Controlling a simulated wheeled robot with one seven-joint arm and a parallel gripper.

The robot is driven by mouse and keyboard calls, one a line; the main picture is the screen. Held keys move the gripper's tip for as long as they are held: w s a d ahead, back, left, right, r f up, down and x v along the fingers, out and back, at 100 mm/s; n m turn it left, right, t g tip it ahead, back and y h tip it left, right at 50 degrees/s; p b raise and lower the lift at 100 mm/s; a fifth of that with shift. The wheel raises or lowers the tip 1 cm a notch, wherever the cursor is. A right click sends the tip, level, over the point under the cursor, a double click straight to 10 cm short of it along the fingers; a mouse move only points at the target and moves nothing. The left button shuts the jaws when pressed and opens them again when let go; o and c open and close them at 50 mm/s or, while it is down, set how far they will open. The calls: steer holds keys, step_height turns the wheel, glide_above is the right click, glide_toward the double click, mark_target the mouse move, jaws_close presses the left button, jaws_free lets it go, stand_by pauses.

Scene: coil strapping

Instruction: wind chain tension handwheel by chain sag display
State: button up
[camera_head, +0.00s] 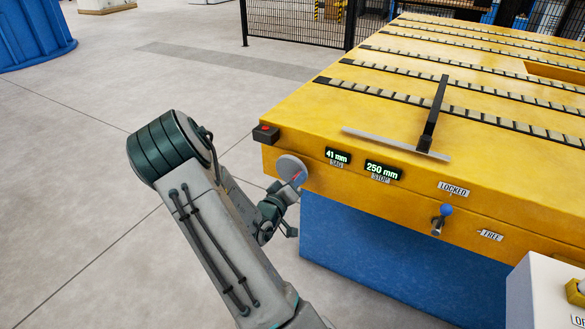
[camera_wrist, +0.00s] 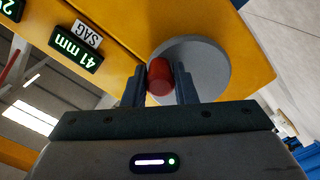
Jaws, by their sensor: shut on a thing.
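The grey round handwheel (camera_head: 291,168) is on the front face of the yellow table near its left corner. In the wrist view the handwheel (camera_wrist: 205,72) shows as a grey disc with a red knob (camera_wrist: 160,76). My gripper (camera_wrist: 160,85) is shut on the red knob, one finger on each side. In the head view my gripper (camera_head: 296,182) is small and partly hidden by my arm. The sag display (camera_head: 337,156) right of the wheel reads 41 mm; it also shows upside down in the wrist view (camera_wrist: 76,50).
The stop display (camera_head: 384,170) reads 250 mm. A blue-knobbed lever (camera_head: 441,219) sits between the LOCKED (camera_head: 453,188) and FREE (camera_head: 490,235) labels. A white cabinet (camera_head: 545,293) stands at the lower right.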

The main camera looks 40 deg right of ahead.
mark_target(296, 166)
steer(key=shift+r, duration=0.15)
steer(key=shift+w+r+n+p, duration=0.1)
steer(key=shift+r+n+p, duration=0.2)
steer(key=shift+n+p, duration=0.4)
steer(key=n+p, duration=0.2)
steer(key=p, duration=0.1)
steer(key=shift+w+a+r, duration=0.15)
steer(key=shift+w+r, duration=0.05)
steer(key=shift+r, duration=0.15)
steer(key=shift+w+n+p, duration=0.1)
steer(key=shift+n+p, duration=0.4)
steer(key=shift+n, duration=0.3)
steer(key=shift+w+a+r+n+p, duration=0.1)
steer(key=shift+r+n+p, duration=0.35)
steer(key=shift+p, duration=0.3)
steer(key=shift+w+n+p, duration=0.2)
steer(key=shift+n+p, duration=0.45)
steer(key=shift+n, duration=0.2)
steer(key=shift+w+a+n, duration=0.1)
steer(key=shift+n, duration=0.4)
